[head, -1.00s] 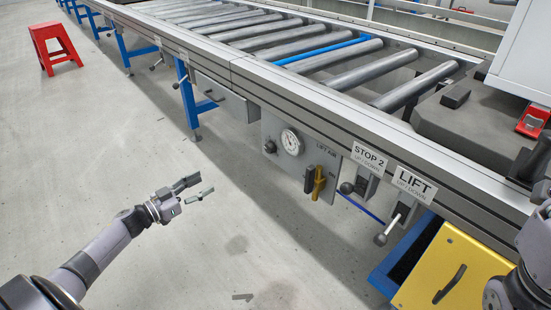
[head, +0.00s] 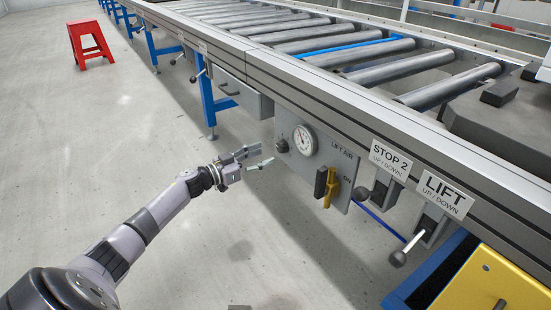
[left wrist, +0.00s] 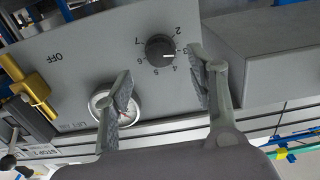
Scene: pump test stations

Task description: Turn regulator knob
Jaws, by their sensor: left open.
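The regulator knob (head: 282,146) is a small dark round knob on the grey LIFT AIR panel (head: 345,162), left of the round gauge (head: 303,140). In the left wrist view the knob (left wrist: 160,50) has a white pointer line and a number scale around it; the line points towards the 3 side. My left gripper (head: 258,157) is open and empty, its fingers pointing at the knob from the left with a small gap. In the left wrist view its fingertips (left wrist: 160,62) stand on either side of the knob, apart from it. One finger partly covers the gauge (left wrist: 118,103).
A yellow valve handle (head: 330,187) sits right of the knob on the same panel. The STOP 2 lever (head: 362,194) and LIFT lever (head: 399,258) stick out further right. A grey box (head: 243,92) hangs left of the panel. Open floor lies below.

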